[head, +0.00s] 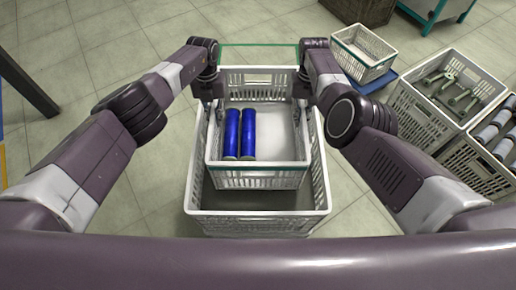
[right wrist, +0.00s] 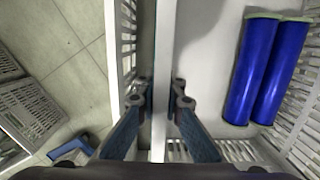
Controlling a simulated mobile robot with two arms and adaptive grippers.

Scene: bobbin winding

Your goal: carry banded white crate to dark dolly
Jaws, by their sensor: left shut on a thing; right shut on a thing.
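A white crate with a green band (head: 258,172) holds two blue bobbins (head: 240,135) lying side by side at its left. My left gripper (head: 209,100) is shut on its left wall. My right gripper (head: 302,96) is shut on its right wall; in the right wrist view its fingers (right wrist: 161,100) straddle the wall, with the blue bobbins (right wrist: 262,70) to the right. The held crate overlaps a larger white crate (head: 258,222) around and below it; how high it hangs I cannot tell. I cannot make out a dark dolly.
Another white crate (head: 362,48) stands on a blue dolly (head: 378,82) at the back right. Crates with metal parts (head: 450,85) and grey rolls (head: 492,130) are at the right. A dark bin (head: 362,10) stands behind.

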